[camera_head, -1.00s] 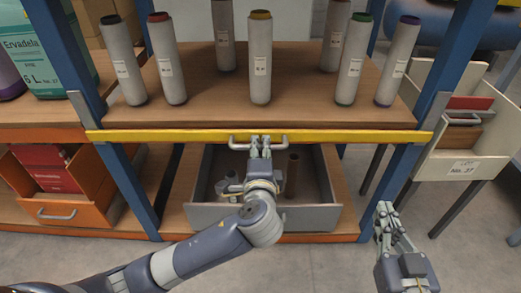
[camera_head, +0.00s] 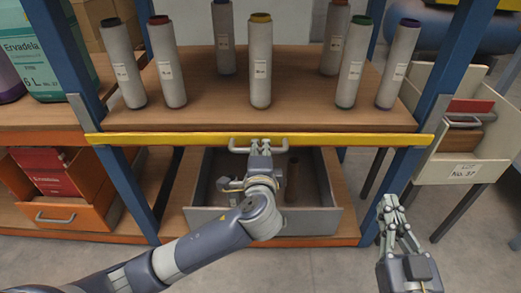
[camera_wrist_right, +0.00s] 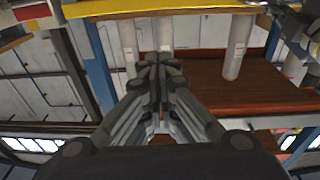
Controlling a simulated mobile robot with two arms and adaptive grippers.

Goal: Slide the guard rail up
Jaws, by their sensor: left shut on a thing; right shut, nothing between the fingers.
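The yellow guard rail (camera_head: 180,139) runs level across the front edge of the wooden shelf, between two blue posts. It also shows at the top of the right wrist view (camera_wrist_right: 150,8). A pale bar handle (camera_head: 234,149) sits on the rail's middle. My left gripper (camera_head: 260,147) is shut on this handle, its fingers covering the handle's centre. My right gripper (camera_head: 388,203) is shut and empty, in front of the right post and apart from the rail. It also shows in the right wrist view (camera_wrist_right: 157,64), fingertips together.
Several capped grey tubes (camera_head: 260,65) stand on the shelf (camera_head: 210,100) behind the rail. Below is an open grey drawer (camera_head: 320,220), partly hidden by my left arm. An orange drawer (camera_head: 80,222) is at left. A cream drawer unit (camera_head: 460,170) stands at right.

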